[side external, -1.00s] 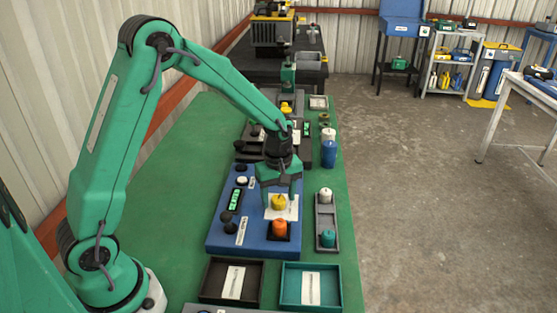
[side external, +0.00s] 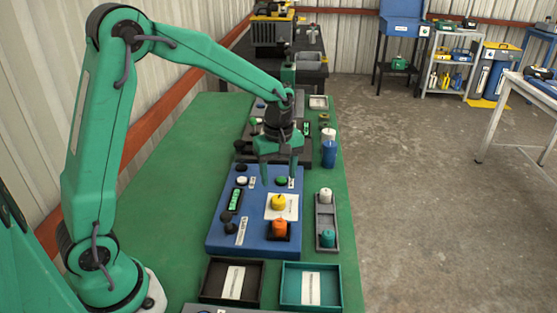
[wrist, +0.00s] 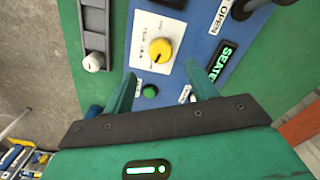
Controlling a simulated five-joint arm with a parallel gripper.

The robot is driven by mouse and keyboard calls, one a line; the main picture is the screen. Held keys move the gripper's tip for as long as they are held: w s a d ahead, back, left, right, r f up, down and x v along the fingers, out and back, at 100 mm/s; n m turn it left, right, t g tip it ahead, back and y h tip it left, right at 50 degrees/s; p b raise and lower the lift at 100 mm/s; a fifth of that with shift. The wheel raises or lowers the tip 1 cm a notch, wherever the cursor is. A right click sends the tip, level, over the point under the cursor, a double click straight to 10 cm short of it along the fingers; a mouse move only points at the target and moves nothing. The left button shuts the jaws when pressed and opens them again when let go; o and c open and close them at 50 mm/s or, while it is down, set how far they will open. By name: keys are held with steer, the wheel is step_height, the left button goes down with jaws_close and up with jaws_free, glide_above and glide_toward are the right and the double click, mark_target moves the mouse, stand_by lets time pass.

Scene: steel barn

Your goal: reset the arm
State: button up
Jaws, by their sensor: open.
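My gripper (side external: 279,180) is open and empty, hanging above the far end of the blue panel (side external: 221,222). In the wrist view the two green fingers of my gripper (wrist: 163,88) are spread apart. The yellow knob (side external: 278,202) stands on a white labelled plate on the panel, clear of the fingers; it also shows in the wrist view (wrist: 160,50). A green button (wrist: 150,91) on the panel lies between the fingertips in the wrist view. An orange knob (side external: 280,228) sits in a dark square nearer the camera. A lit green display reads "SEATE", partly cut off (wrist: 222,62).
A grey holder (side external: 326,219) with a white piece (side external: 326,194) and a teal piece (side external: 328,239) stands right of the panel. A blue cylinder (side external: 328,154) stands beyond it. A black tray (side external: 207,283) and a teal tray (side external: 334,285) lie in front. The green bench is clear at left.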

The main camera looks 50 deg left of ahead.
steer(key=shift+r, duration=0.2)
steer(key=shift+s+r, duration=0.25)
steer(key=shift+r, duration=0.1)
steer(key=s+r+m+t, duration=0.2)
steer(key=s+r+m, duration=0.2)
steer(key=s, duration=0.3)
steer(key=s+d+r+m+t, duration=0.1)
steer(key=s+r+m, duration=0.2)
steer(key=s+m, duration=0.2)
steer(key=s+r+m+t, duration=0.2)
steer(key=s+r+m, duration=0.2)
steer(key=s, duration=0.4)
steer(key=shift+s+d+r+m+t, duration=0.3)
steer(key=shift+d+m, duration=0.05)
steer(key=shift+m, duration=0.35)
